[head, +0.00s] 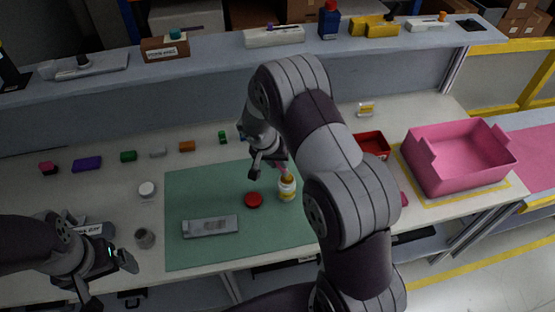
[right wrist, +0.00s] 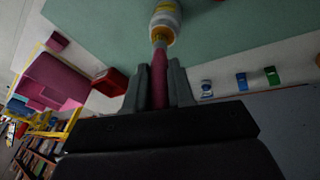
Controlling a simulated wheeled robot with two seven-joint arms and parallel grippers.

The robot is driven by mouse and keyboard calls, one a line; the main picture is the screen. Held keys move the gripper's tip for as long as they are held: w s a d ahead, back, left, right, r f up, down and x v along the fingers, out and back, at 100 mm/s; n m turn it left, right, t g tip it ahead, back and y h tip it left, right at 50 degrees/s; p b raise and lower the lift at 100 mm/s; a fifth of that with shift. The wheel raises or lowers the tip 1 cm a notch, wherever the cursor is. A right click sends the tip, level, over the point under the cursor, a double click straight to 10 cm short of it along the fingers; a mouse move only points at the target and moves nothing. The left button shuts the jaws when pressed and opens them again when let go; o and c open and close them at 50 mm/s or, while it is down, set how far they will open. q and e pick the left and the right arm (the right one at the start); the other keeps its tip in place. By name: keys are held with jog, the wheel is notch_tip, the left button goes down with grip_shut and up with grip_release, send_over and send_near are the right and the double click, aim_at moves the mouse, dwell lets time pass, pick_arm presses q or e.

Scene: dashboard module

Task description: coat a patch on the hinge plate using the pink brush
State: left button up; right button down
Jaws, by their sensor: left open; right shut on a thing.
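The pink brush (right wrist: 160,82) is held between the fingers of my right gripper (right wrist: 160,88), which is shut on its handle. In the head view the right gripper (head: 268,170) is just up and left of a white jar (head: 287,190) with a yellow label. The brush's far end meets the mouth of the jar, also seen in the right wrist view (right wrist: 166,17); how deep it goes is hidden. A grey metal plate (head: 210,227), apparently the hinge plate, lies on the green mat (head: 185,190). My left gripper (head: 108,272) is open and empty at the lower left.
A round red lid (head: 253,200) lies on the mat left of the jar. A pink bin (head: 460,165) and a red tray (head: 371,144) stand to the right. Small coloured blocks line the table's back. A grey cup (head: 144,238) and white round piece (head: 147,189) lie left of the mat.

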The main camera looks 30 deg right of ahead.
notch_tip(320, 180, up, 7)
jog(key=p, duration=0.3)
jog(key=shift+f, duration=0.1)
jog(key=shift+w, duration=0.1)
dwell(0.3)
